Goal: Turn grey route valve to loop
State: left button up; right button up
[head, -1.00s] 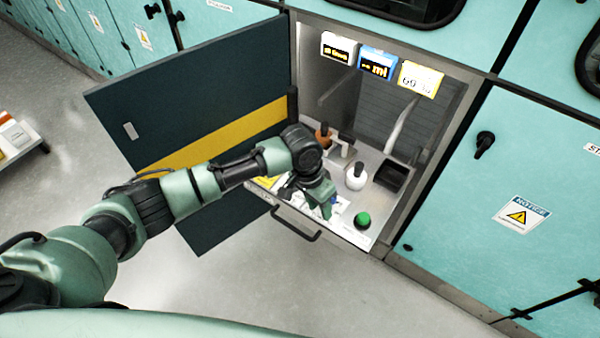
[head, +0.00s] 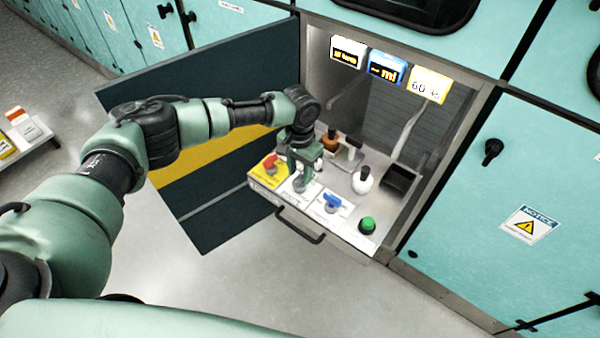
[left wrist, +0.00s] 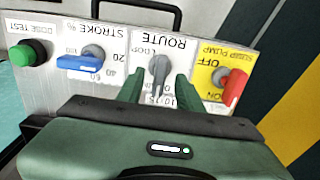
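My left gripper (left wrist: 157,92) is open, one green finger on each side of the lever, with small gaps visible. In the head view my left gripper (head: 302,184) is over the panel's middle and largely hides the valve. My right gripper is not in view.
The blue knob (head: 333,201), red handle (head: 270,162) and green DOSE TEST button (head: 367,224) flank the valve. A white bottle (head: 362,180), brown bottle (head: 330,142) and black tray (head: 398,181) stand behind. The open dark cabinet door (head: 240,75) is at the left, near my arm.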

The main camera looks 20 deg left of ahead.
pick_arm(q)
jog(key=shift+f, duration=0.6)
jog(key=shift+c, duration=0.3)
grip_shut()
